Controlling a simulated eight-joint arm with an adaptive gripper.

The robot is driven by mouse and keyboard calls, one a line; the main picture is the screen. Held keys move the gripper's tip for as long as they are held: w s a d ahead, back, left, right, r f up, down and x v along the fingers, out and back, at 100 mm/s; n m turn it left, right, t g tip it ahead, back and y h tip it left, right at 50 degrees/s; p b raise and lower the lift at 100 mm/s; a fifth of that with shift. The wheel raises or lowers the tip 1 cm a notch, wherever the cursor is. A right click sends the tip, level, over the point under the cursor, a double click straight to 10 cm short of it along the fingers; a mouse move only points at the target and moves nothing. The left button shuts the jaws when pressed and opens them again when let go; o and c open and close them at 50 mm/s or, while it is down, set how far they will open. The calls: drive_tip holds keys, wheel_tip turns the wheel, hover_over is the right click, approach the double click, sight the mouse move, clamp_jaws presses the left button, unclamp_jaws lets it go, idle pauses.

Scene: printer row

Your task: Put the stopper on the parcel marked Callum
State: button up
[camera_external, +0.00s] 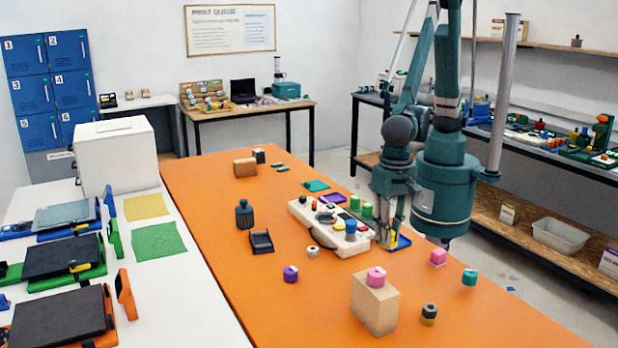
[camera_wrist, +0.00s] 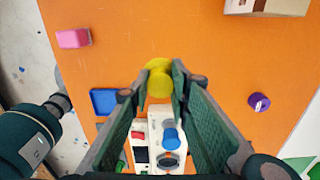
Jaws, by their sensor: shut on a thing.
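My gripper (camera_wrist: 160,84) is shut on a yellow round piece, seemingly the stopper (camera_wrist: 158,76), held between the fingertips in the wrist view. In the external view my gripper (camera_external: 390,232) hangs at the right side of the orange table, beside the pale control panel. A tan box-shaped parcel (camera_external: 374,312) stands near the table's front with a pink piece (camera_external: 376,277) on top. Part of a tan box (camera_wrist: 285,6) shows at the wrist view's top right. A smaller brown parcel (camera_external: 245,167) lies at the far end. No name is readable on either parcel.
The pale panel (camera_external: 332,233) with coloured knobs is below my gripper. Orange table (camera_external: 245,300) is bare at front left.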

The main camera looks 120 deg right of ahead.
drive_tip(key=w+d+r+m+p, duration=0.15)
drive_tip(key=w+d, duration=0.45)
drive_tip(key=d, duration=0.9)
drive_tip(key=w+d+r+m+p, duration=0.1)
drive_tip(key=w+d+m, duration=0.2)
drive_tip(key=w+d, duration=0.85)
drive_tip(key=w+d+r+m+p, duration=0.1)
drive_tip(key=w+d+r+m, duration=0.1)
drive_tip(key=d, duration=1.7)
wheel_tip(320, 180, up, 3)
drive_tip(key=m+p, duration=0.2)
drive_tip(key=m, duration=0.5)
hover_over(245, 160)
drive_tip(key=shift+d+n, duration=0.2)
drive_tip(key=shift+n, duration=0.05)
drive_tip(key=shift+f, duration=3.1)
drive_tip(key=shift+f, duration=0.1)
